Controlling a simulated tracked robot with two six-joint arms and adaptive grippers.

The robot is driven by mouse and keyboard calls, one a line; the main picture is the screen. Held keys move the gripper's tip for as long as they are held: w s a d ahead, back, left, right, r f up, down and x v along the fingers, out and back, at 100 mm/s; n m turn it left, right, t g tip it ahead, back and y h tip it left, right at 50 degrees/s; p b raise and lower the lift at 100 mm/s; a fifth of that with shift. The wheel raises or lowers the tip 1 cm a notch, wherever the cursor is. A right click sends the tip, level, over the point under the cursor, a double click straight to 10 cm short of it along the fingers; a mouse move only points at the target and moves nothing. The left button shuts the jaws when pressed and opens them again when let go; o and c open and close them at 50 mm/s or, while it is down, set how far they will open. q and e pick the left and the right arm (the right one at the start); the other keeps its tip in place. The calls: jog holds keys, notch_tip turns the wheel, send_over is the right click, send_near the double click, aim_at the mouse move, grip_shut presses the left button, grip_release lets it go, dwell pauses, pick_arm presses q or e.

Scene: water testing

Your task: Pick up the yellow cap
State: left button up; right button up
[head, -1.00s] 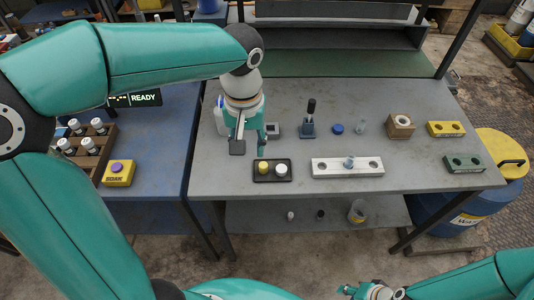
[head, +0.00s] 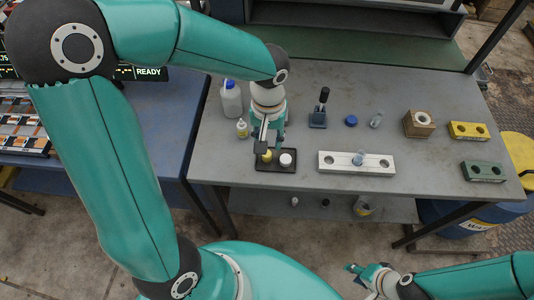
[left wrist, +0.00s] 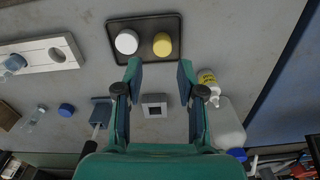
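The yellow cap (head: 266,156) sits on a small black tray (head: 290,169), to the left of a white cap (head: 286,160). In the left wrist view the yellow cap (left wrist: 162,45) lies just beyond and between the fingertips, and the white cap (left wrist: 126,42) is to its left on the tray (left wrist: 145,23). My left gripper (head: 268,144) is over the tray, pointing down, and partly covers the yellow cap in the head view. In the left wrist view its fingers (left wrist: 159,66) are spread and empty. My right gripper (head: 355,272) is low in front of the table, its fingertips apart.
A white block with holes (head: 335,168) stands right of the tray. A dropper bottle (head: 242,128) and a larger white bottle (head: 232,102) stand to the left. A blue cap (head: 351,121), a wooden block (head: 418,125), and yellow (head: 468,130) and green (head: 484,171) holders are further right.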

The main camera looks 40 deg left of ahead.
aim_at(267, 156)
pick_arm(q)
jog(key=shift+a+f+p, duration=0.15)
jog(key=shift+f+p, duration=0.2)
jog(key=shift+f, duration=2.75)
jog(key=c, duration=0.5)
